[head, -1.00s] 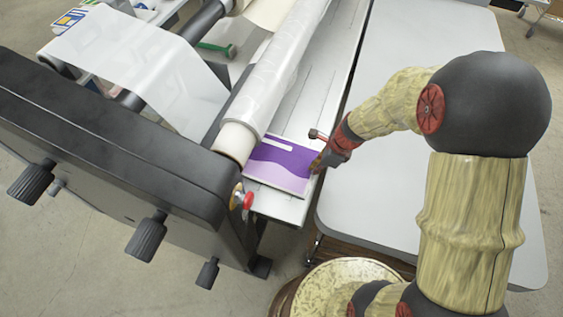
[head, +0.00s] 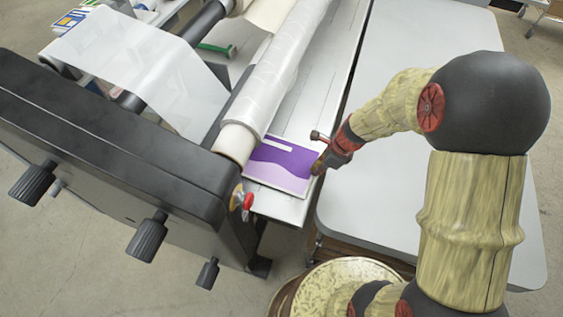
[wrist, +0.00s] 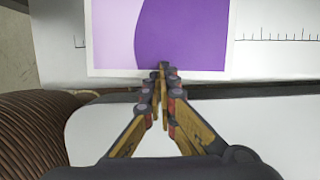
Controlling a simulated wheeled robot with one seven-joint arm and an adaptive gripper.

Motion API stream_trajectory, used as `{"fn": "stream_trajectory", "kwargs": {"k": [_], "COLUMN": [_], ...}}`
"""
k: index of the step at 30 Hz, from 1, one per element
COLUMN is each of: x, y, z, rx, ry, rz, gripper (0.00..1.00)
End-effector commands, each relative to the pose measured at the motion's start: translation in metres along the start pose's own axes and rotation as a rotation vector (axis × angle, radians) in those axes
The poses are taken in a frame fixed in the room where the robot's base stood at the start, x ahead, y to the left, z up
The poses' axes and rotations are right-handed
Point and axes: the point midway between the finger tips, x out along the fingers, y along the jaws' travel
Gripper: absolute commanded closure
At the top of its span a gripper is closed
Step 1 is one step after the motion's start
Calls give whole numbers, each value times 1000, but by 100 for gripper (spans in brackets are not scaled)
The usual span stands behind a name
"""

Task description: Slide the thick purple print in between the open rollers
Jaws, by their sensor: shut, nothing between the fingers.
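The purple print (head: 282,168) lies flat on the laminator's feed table (head: 316,110), its far edge against or just under the front of the clear-wrapped roller (head: 275,85). I cannot tell whether it is between the rollers. My gripper (head: 319,167) is at the print's near edge, on the side away from the roller. In the wrist view the print (wrist: 185,35) lies just beyond the fingers, and my gripper (wrist: 162,70) is shut with its tips at or touching the print's white border. Nothing is held between them.
The black side housing (head: 110,150) with knobs stands at left. A grey table (head: 420,200) lies to the right, across a narrow gap from the feed table. A green-handled tool (head: 216,49) lies behind the roller.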

Motion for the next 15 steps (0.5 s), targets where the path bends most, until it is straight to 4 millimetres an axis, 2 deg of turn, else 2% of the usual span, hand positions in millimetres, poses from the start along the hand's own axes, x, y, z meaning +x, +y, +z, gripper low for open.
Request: {"fn": "stream_trajectory", "kwargs": {"k": [15], "x": [-1], "y": [-16], "z": [0], "rx": [-1], "ry": [0], "rz": [-1], "gripper": [100]}}
